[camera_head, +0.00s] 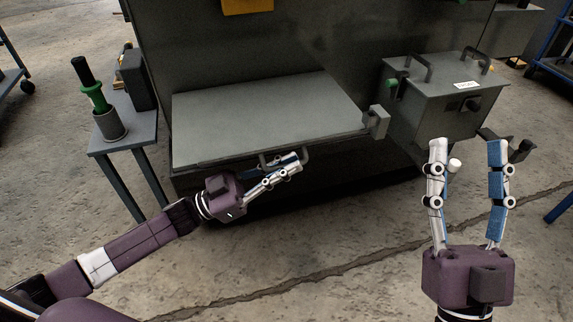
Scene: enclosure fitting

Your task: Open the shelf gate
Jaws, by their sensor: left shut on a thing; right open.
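The shelf gate appears as a flat grey panel (265,118) that sticks out from the front of the dark enclosure (300,40). A small curved handle (305,155) shows at its front edge. My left gripper (292,163) is at that front edge with its fingers shut on the handle; the fingers hide part of it. My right gripper (468,148) is open and empty, with fingers pointing up, in front of the grey box at the right.
A grey box (440,105) with handles and a label stands at the right. A small side table (140,125) at the left bears a green-and-black tool (92,88) in a cup. A block (376,122) sits at the panel's right corner. The floor in front is clear.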

